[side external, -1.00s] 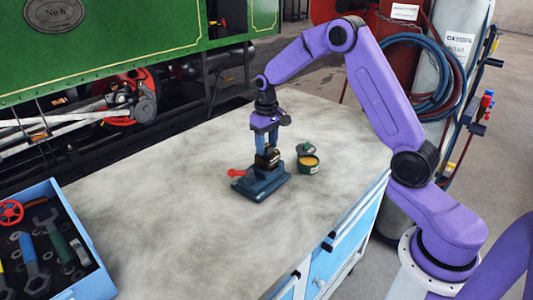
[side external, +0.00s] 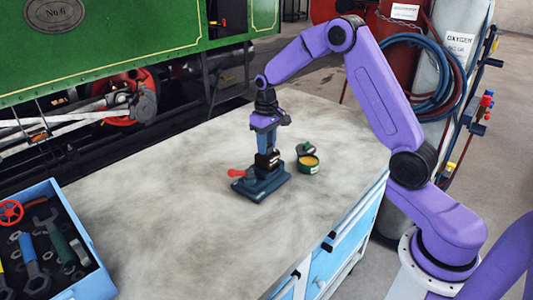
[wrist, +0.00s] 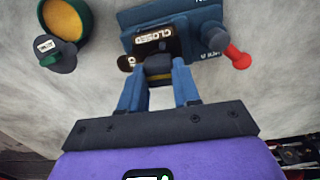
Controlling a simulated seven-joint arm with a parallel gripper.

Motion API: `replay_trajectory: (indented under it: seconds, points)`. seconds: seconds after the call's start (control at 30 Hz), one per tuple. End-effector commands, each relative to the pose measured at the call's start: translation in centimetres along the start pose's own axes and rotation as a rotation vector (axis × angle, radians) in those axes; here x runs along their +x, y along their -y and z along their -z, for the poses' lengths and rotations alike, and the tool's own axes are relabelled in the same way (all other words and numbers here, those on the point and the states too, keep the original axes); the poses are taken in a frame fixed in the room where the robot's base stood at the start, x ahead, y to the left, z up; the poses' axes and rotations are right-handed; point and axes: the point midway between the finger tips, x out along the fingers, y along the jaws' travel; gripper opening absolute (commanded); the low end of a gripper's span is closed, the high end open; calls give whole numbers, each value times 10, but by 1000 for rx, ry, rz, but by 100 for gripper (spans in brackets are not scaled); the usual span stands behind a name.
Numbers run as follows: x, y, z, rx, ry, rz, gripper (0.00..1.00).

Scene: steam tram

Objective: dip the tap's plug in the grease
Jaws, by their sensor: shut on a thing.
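The dark tap (side external: 267,160) with a "CLOSED" label sits on a dark blue, vice-like base (side external: 262,184) on the bench. In the wrist view the label (wrist: 153,40) shows just beyond my fingers. My gripper (side external: 268,149) points straight down over the tap and is shut on the dark top of the plug (wrist: 158,68), which has a brass-coloured band. The rest of the plug is hidden inside the tap. The open green tin of yellow grease (side external: 308,161) stands right of the base, apart from it; its grease also shows in the wrist view (wrist: 62,19).
A red handle (side external: 236,173) sticks out left of the base. The tin's dark lid (side external: 305,148) lies beside the tin. A blue toolbox (side external: 86,256) stands at the bench's left front. The bench top (side external: 165,215) between is clear.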

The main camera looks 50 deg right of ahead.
Motion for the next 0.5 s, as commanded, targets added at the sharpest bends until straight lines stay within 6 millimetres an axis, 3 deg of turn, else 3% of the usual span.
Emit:
replay_trajectory:
  seconds: [0.5]
  points:
    - [-13,0,0,0,-2,0,2]
